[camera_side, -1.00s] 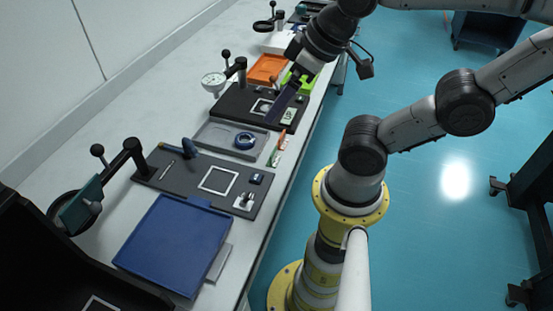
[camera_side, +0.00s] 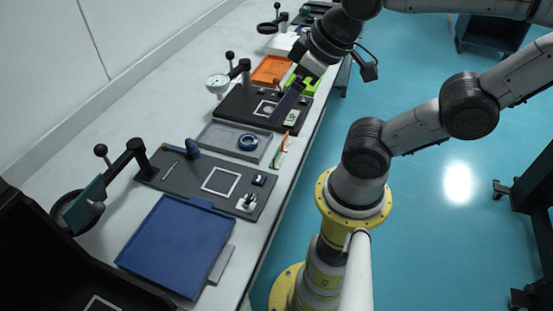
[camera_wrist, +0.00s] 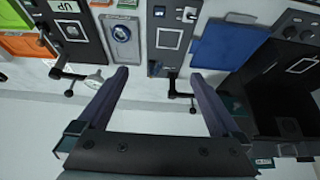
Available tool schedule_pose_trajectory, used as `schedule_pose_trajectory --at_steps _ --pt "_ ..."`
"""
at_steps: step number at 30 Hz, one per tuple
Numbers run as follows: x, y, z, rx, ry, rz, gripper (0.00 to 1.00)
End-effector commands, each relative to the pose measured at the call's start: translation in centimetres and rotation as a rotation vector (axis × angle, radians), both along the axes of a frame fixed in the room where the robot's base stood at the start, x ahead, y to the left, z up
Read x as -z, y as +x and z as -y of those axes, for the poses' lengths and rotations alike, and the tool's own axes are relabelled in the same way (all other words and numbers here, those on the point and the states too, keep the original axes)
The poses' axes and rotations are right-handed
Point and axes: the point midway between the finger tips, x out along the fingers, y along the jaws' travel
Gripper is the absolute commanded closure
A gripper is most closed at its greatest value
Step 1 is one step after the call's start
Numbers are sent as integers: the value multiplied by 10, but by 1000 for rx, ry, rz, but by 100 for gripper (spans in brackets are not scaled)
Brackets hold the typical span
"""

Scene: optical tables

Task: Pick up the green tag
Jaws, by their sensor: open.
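A small green tag (camera_side: 276,158) appears to lie by the table's front edge, beside the grey tray, with a thin orange piece (camera_side: 284,142) close to it. In the wrist view a small greenish piece, likely the same tag (camera_wrist: 127,3), is cut by the top edge. My gripper (camera_side: 281,110) is open, its long dark fingers slanting down over the black board beyond the grey tray. In the wrist view my gripper (camera_wrist: 158,74) has its two fingers wide apart with nothing between them.
The grey tray (camera_side: 212,140) holds a blue ring (camera_side: 247,142). A dark board with a white square (camera_side: 221,180) and a blue tray (camera_side: 172,245) lie nearer. An orange tray (camera_side: 270,69) and a bright green one (camera_side: 309,86) lie beyond. A dial gauge (camera_side: 217,83) and clamp posts stand along the back.

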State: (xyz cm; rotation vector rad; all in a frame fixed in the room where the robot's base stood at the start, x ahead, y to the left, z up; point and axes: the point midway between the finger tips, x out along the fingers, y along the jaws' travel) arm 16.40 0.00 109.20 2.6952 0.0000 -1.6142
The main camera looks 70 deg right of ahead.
Motion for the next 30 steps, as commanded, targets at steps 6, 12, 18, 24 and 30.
schedule_pose_trajectory --at_steps 6,12,18,24,30 --pt "0 0 0 0 0 0 0" --pt "0 0 0 0 0 0 27" --pt "0 0 0 0 0 0 57" --pt "0 0 0 0 0 0 57" --pt "-1 1 0 90 48 7 57"
